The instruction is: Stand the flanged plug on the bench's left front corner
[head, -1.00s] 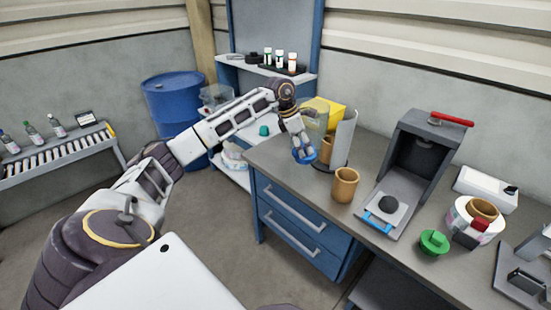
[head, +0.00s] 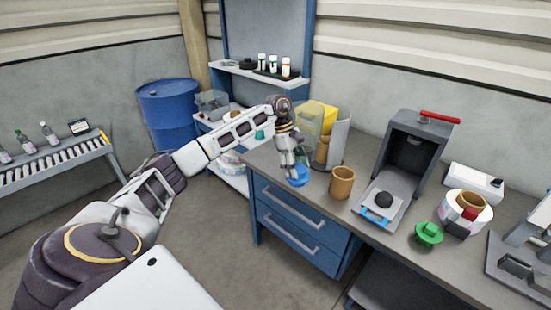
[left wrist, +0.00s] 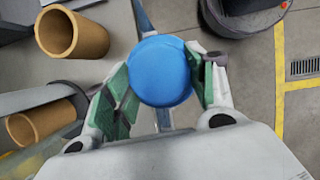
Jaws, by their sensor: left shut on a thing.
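A blue round piece (head: 298,177), likely the flanged plug, is in my left gripper (head: 294,168), near the front edge of the grey bench top (head: 264,162) and a little right of its left front corner. In the left wrist view, the blue piece (left wrist: 160,70) shows as a smooth round face between the two green-padded fingers of the left gripper (left wrist: 165,86), which is shut on it. Its underside is hidden, and I cannot tell whether it touches the bench. My right gripper is not in view.
A brown tube (head: 342,183) stands right of the gripper. A clear-sided unit with a yellow part (head: 319,113) stands behind it. A grey press-like device (head: 407,165), a green flanged piece (head: 429,235) and a white reel (head: 464,214) are further right. A blue drum (head: 167,112) stands behind my left arm.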

